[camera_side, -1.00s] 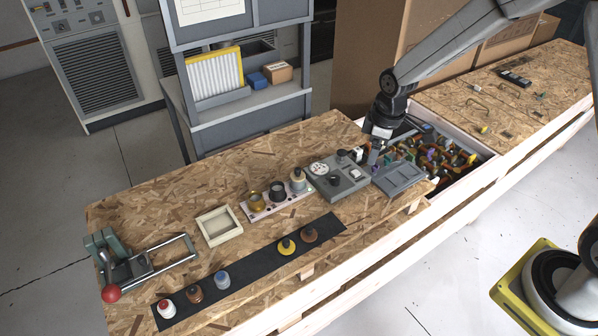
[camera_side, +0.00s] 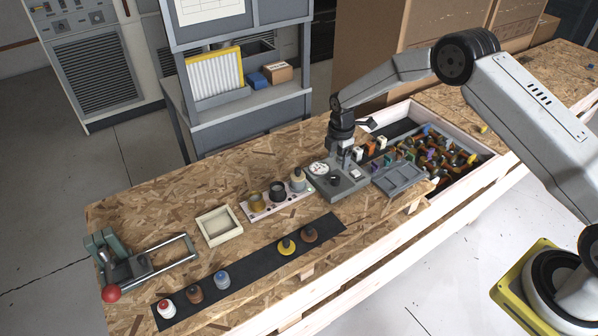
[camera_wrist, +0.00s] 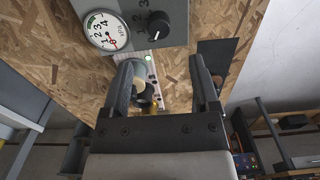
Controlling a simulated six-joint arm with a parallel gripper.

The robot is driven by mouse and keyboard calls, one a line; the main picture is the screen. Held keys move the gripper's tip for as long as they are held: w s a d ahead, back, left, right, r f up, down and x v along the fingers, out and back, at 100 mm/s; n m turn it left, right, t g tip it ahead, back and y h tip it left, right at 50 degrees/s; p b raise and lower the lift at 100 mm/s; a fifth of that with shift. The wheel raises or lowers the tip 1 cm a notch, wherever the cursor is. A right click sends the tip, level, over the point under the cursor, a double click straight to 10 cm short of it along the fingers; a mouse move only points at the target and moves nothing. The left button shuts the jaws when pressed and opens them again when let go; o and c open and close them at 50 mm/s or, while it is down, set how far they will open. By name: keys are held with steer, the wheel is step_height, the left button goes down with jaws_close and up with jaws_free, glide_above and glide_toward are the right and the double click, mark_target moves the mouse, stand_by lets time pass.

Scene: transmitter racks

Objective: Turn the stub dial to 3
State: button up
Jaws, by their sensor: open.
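The grey dial box (camera_side: 345,192) stands on the bench and carries a round white gauge (camera_side: 319,168) and a black knob (camera_side: 333,181). In the wrist view the gauge (camera_wrist: 104,30) shows large numerals and a red needle low on its face. My gripper (camera_side: 348,158) is above the back of the box, hiding a second dark knob there. In the wrist view its two fingers (camera_wrist: 165,62) are apart and nothing is between their tips.
A strip of tube-like parts (camera_side: 262,212) with a green light lies left of the box. A grey tray (camera_side: 400,178) and a bin of coloured parts (camera_side: 445,160) are to its right. A black mat (camera_side: 262,262) holds several round pieces in front. A toggle clamp (camera_side: 135,265) stands far left.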

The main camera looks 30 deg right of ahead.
mark_target(336, 178)
steer(key=shift+f, duration=0.25)
steer(key=shift+f, duration=3.75)
jaws_close()
